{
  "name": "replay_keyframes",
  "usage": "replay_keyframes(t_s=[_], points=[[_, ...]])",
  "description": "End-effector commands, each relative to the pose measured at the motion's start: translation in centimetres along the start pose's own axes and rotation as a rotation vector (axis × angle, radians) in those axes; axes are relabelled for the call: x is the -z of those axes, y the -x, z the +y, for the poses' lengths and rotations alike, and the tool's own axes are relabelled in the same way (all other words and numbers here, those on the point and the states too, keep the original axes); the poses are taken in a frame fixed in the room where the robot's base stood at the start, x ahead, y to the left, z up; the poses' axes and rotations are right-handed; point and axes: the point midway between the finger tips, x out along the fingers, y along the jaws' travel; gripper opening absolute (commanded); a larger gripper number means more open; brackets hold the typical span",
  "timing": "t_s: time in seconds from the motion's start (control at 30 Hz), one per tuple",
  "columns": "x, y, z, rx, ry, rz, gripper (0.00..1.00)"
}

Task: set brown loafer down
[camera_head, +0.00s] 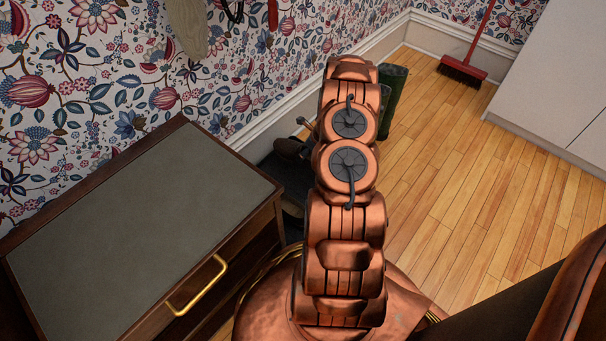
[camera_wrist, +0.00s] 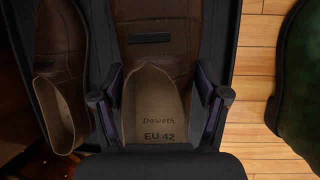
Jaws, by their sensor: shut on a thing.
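My gripper (camera_wrist: 159,85) is shut on a brown loafer (camera_wrist: 155,55), with one finger on each side of its heel opening. In the head view my arm hides the gripper and the held loafer. Part of the dark tray (camera_head: 292,182) and a brown shoe (camera_head: 290,147) show left of the arm.
A green boot (camera_wrist: 298,80) stands right of the tray; green boots also show in the head view (camera_head: 393,92). A grey-topped cabinet (camera_head: 140,235) with a brass handle is at the left. A red broom (camera_head: 465,68) leans far back. Wooden floor (camera_head: 460,190) is clear to the right.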

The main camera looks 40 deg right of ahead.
Motion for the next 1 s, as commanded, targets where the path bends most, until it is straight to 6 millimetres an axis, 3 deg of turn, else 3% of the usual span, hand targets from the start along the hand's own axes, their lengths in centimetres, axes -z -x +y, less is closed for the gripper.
replay_keyframes(t_s=[0.1,0.57,1.0], points=[[1.0,-2.3,-0.3,0.002,-0.001,-0.001,0.14],[2.8,-6.6,-0.7,0.001,0.0,0.0,0.14],[2.8,-7.0,-0.7,0.001,0.0,-0.002,0.14]])
